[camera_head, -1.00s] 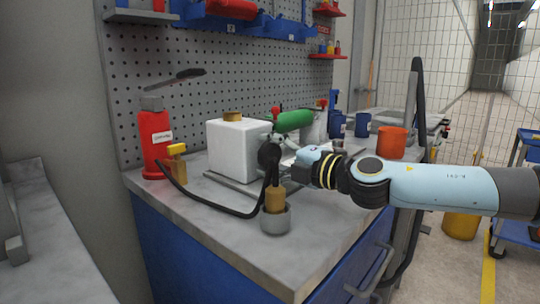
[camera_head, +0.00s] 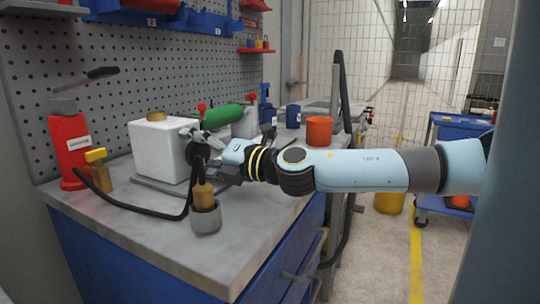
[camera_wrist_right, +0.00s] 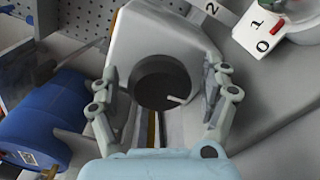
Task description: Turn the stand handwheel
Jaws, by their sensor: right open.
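A dark round part that looks like the stand handwheel (camera_wrist_right: 160,82) faces me in the right wrist view, with a small pale stub at its lower right. It sits against a white block-shaped body (camera_wrist_right: 165,40). My right gripper (camera_wrist_right: 162,78) is open, one finger on each side of the dark round part; I cannot tell whether either finger touches it. In the head view my right gripper (camera_head: 208,155) is at the white box (camera_head: 158,148) on the bench, and a black round part (camera_head: 196,158) shows there, partly hidden by it. My left gripper is not in view.
A grey cup (camera_head: 206,217) with a brass-coloured piece stands near the bench front, a black hose (camera_head: 140,207) beside it. A red bottle (camera_head: 70,150) is at left, a green cylinder (camera_head: 222,117) behind, an orange cup (camera_head: 319,130) at right.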

